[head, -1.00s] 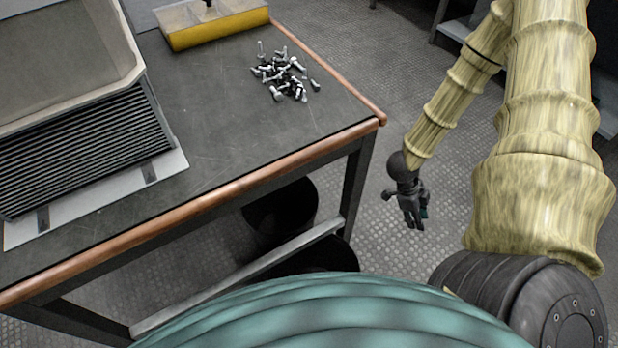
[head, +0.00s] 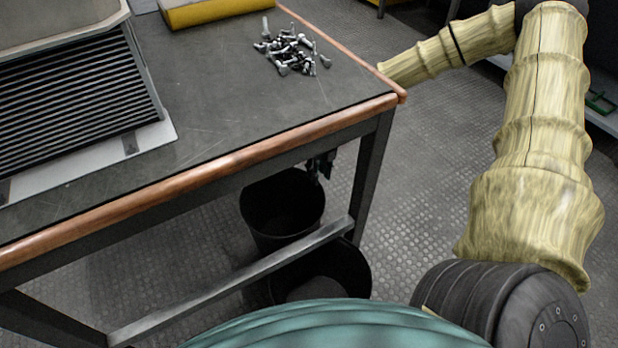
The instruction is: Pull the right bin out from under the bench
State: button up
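Two round black bins stand on the floor under the bench (head: 215,160). The farther bin (head: 278,238) shows just below the bench edge, behind the lower rail. My gripper (head: 318,178) points down at the right rim of the farther bin, partly hidden by the bench edge. I cannot tell whether it touches the rim, or whether its small dark fingers are open or shut.
The bench leg (head: 370,175) and lower rail (head: 235,280) stand close to the bins. A pile of bolts (head: 292,52), a finned unit (head: 75,95) and a yellow-edged block (head: 205,12) are on the bench. The floor (head: 430,150) right of the bench is clear.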

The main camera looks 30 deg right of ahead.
aim_at(314, 199)
jog(key=shift+w+a, duration=0.2)
jog(key=shift+a, duration=0.05)
jog(key=shift+a+f+b, duration=0.15)
jog(key=shift+f+b, duration=0.85)
jog(key=shift+f, duration=0.8)
jog(key=shift+a+f+b, duration=0.15)
jog(key=shift+f+b, duration=0.9)
jog(key=shift+f, duration=0.8)
jog(key=shift+a+f+b, duration=0.15)
jog(key=shift+f+b, duration=0.85)
jog(key=shift+f, duration=0.8)
grip_shut()
